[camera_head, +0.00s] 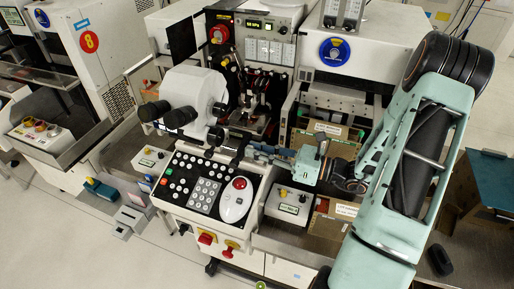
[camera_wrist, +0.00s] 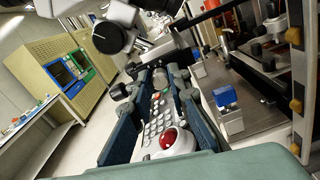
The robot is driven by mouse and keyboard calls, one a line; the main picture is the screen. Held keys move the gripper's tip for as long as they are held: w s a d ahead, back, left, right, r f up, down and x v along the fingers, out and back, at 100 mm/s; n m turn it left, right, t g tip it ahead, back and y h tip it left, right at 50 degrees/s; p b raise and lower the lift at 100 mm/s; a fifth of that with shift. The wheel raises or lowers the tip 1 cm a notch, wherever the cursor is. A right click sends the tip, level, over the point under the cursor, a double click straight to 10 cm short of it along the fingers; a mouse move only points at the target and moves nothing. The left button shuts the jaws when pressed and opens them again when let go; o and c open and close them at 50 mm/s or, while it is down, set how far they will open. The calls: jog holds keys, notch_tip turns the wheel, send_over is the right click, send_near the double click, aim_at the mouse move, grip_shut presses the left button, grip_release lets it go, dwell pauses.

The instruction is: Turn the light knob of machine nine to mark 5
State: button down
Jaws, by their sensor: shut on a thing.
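Machine nine, as far as I can tell, is the middle bonding machine, with its white microscope head (camera_head: 193,92) and sloped key panel (camera_head: 203,187). No number nine is readable. My gripper (camera_head: 248,151) reaches in from the right, just above the panel's upper right edge. In the wrist view my gripper (camera_wrist: 154,76) has its two blue-grey fingers on either side of the view of the panel. It is shut on what seems to be the light knob, mostly hidden between the fingertips. Its pointer and marks cannot be read.
A white mouse-like control with a red ball (camera_head: 238,186) lies on the panel below my gripper. A small box with knobs (camera_head: 288,201) stands to its right, below my arm. The machine with the red 8 sign (camera_head: 88,41) is at left.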

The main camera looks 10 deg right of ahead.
dwell(0.4)
jog(key=c, duration=1.8)
grip_release()
jog(key=v, duration=1.2)
